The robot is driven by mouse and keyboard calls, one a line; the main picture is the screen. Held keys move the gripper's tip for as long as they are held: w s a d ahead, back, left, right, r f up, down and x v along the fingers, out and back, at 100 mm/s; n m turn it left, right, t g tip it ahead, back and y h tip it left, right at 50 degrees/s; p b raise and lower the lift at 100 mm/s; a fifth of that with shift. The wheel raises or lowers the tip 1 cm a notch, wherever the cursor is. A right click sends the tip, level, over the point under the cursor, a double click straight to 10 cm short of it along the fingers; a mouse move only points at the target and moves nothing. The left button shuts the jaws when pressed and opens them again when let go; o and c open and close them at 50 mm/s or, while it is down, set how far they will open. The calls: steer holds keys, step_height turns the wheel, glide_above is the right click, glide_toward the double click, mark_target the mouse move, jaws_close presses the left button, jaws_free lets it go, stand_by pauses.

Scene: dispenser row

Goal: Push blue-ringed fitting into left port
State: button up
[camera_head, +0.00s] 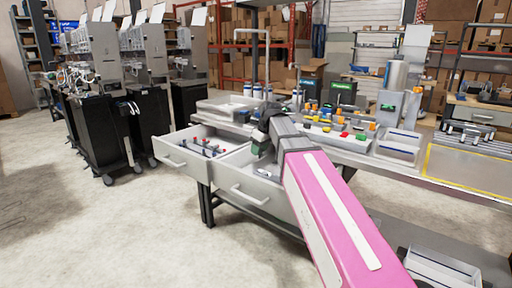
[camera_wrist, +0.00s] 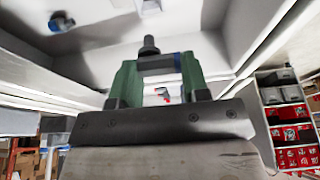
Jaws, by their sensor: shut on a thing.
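My gripper (camera_wrist: 160,85) has green fingers in the wrist view and is shut on a grey fitting (camera_wrist: 155,63) with a dark knob on top and a blue band beside one finger. In the head view my gripper (camera_head: 263,146) is over the right open drawer (camera_head: 250,193), and the held fitting cannot be made out there. Another small piece with a blue end (camera_wrist: 60,22) lies on the pale surface at upper left of the wrist view. The dispensers (camera_head: 92,55) stand in a row at the left of the head view; the left port cannot be made out.
The left drawer (camera_head: 175,161) is also open and holds several small fittings. The workbench (camera_head: 345,158) carries colourful small parts, trays (camera_head: 398,152) and bottles. Black carts (camera_head: 103,135) stand under the dispensers. The floor (camera_head: 100,230) at front left is clear.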

glide_above(257, 172)
steer(key=s, duration=0.1)
steer(key=shift+s+d+f, duration=0.1)
steer(key=shift+d+f, duration=0.15)
steer(key=shift+f, duration=1.15)
steer(key=shift+d+f, duration=0.2)
steer(key=shift+f, duration=1.15)
steer(key=shift+f, duration=0.3)
steer(key=shift+f, duration=1.1)
steer(key=o, duration=1)
steer(key=shift+o, duration=0.2)
steer(key=v, duration=1)
steer(key=shift+r, duration=0.4)
steer(key=shift+d, duration=0.1)
